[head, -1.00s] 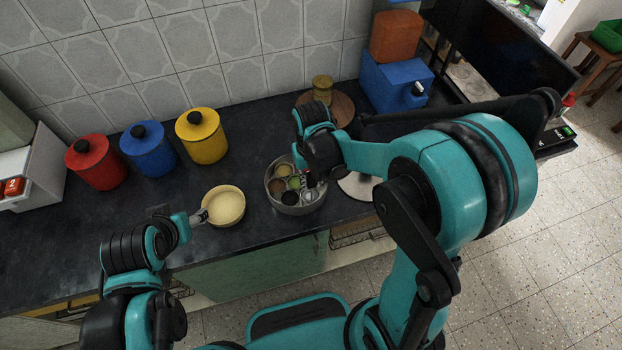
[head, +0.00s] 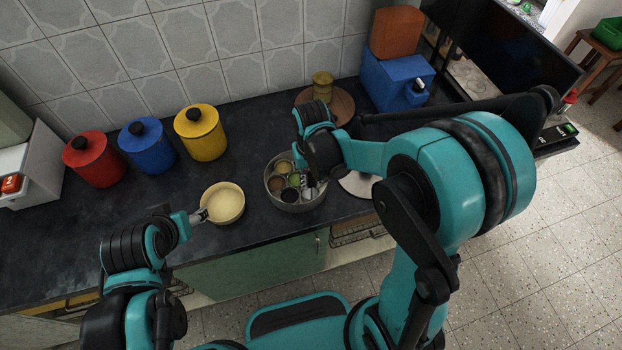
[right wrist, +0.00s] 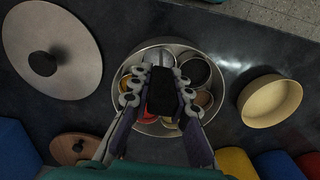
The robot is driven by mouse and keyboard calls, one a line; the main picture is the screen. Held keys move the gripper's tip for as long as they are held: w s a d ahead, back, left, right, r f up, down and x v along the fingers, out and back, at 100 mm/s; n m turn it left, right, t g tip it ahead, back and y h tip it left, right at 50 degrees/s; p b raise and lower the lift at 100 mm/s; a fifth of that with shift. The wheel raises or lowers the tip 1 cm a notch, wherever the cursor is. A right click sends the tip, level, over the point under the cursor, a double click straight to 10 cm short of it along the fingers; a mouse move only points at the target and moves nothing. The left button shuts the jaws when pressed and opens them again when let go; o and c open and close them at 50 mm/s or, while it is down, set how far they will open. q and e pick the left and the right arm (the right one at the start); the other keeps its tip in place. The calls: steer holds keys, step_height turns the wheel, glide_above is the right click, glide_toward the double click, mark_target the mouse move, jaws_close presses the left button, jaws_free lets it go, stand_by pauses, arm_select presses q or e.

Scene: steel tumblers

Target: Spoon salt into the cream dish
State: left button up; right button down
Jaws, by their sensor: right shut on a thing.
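The cream dish (head: 223,204) is a shallow round bowl on the dark counter, also in the right wrist view (right wrist: 270,101). My left gripper (head: 201,216) is at its left rim; its fingers are too small to read. A round steel spice tin (head: 271,195) stands right of the dish and holds several small cups of coloured contents. It shows in the right wrist view (right wrist: 119,98) under my right gripper (right wrist: 161,96). That gripper is shut on a dark, block-like piece, probably the spoon's handle (right wrist: 162,88). The spoon's bowl is hidden. I cannot tell which cup holds salt.
Red (head: 94,164), blue (head: 150,150) and yellow (head: 203,138) canisters stand along the wall. A steel lid (head: 357,186) lies right of the tin. Dark counter between canisters and tin is clear.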

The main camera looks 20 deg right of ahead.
steer(key=shift+r+p, duration=2.45)
steer(key=shift+r, duration=0.8)
step_height(320, 180, up, 5)
steer(key=p, duration=0.4)
